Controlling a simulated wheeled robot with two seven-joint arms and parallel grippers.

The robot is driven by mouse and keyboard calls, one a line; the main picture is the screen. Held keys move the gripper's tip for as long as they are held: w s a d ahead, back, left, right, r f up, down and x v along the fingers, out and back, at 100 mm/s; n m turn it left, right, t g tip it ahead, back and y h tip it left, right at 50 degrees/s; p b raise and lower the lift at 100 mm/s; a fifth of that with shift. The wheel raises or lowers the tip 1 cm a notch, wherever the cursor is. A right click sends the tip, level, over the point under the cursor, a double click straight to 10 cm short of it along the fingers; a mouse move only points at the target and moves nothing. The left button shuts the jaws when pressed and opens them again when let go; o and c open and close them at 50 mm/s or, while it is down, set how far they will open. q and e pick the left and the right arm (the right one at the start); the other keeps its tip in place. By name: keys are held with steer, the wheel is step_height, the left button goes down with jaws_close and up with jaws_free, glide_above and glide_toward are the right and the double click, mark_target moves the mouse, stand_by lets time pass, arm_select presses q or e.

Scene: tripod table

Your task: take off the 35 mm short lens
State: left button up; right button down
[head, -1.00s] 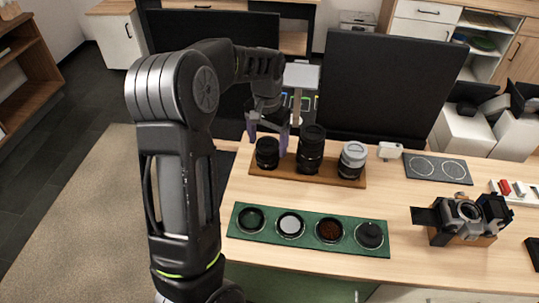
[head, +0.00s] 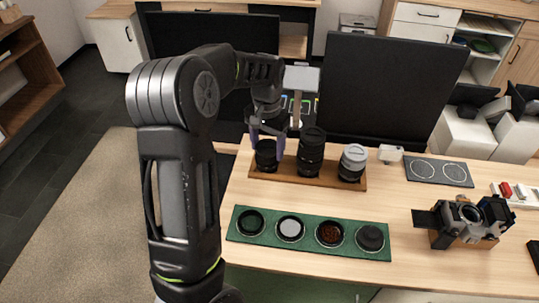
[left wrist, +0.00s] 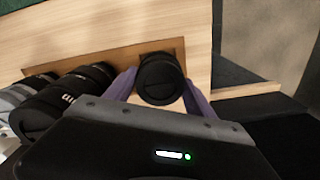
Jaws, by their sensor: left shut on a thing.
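The short black lens (head: 265,158) stands at the left end of the wooden lens stand (head: 325,182), beside a tall black lens (head: 311,158) and a grey-white lens (head: 352,165). My left gripper (head: 267,148) is shut on the short lens, with one purple finger on each side of it. In the left wrist view the short lens (left wrist: 161,78) shows its dark round top between the fingers (left wrist: 160,95). The lens looks upright and in its place; its base is partly hidden. My right gripper is not in view.
A green tray (head: 260,240) with several round filters or caps lies in front. A camera (head: 465,220) on a wooden block stands at the right. A grey mat with two circles (head: 438,170) lies at the back right. Black monitors stand behind the lenses.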

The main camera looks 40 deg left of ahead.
arm_select(q)
steer(key=c, duration=0.3)
steer(key=shift+c, duration=0.2)
